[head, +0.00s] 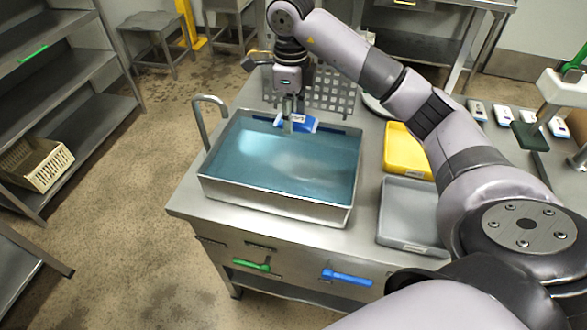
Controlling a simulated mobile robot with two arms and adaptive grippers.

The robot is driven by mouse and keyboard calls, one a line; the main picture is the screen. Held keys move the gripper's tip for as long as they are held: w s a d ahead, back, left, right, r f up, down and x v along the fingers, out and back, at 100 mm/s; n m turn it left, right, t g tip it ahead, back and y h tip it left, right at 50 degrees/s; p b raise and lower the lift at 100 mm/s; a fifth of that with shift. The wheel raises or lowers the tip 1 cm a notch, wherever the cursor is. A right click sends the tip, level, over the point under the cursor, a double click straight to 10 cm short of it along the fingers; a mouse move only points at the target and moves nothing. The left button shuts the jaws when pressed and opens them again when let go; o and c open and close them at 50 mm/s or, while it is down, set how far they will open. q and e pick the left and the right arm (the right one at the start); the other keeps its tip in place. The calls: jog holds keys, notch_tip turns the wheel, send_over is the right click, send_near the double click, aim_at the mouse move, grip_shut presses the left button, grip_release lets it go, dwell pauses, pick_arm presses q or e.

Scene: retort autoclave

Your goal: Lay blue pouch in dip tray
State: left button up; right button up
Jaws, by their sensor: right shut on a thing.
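The dip tray (279,206) is a steel basin filled with blue-green liquid, standing on the steel bench. The blue pouch (308,124) has a white label and shows at the tray's far side. My right gripper (288,124) points down at the far side of the tray and is shut on the pouch. The gripper partly hides the pouch. I cannot tell whether the pouch touches the liquid. My left gripper is not in view.
A curved tap-like pipe (200,112) rises at the tray's left. A perforated rack (330,92) stands behind the tray. A yellow tray (404,152) and a grey tray (408,213) lie to the right, close to my right arm. Green and blue handles sit on the bench front.

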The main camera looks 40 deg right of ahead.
jog(key=p, duration=0.2)
send_over(292, 175)
notch_tip(292, 175, down, 12)
jog(key=shift+s+f, duration=0.1)
jog(key=shift+f, duration=0.7)
notch_tip(292, 175, down, 4)
jog(key=shift+p, duration=0.65)
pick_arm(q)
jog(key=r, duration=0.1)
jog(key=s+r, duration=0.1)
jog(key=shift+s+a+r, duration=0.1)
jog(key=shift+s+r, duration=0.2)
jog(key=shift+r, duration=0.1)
pick_arm(e)
jog(key=shift+f, duration=0.1)
jog(key=shift+f, duration=0.15)
jog(key=o, duration=1.1)
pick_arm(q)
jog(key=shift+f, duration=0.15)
pick_arm(e)
jog(key=shift+o, duration=0.2)
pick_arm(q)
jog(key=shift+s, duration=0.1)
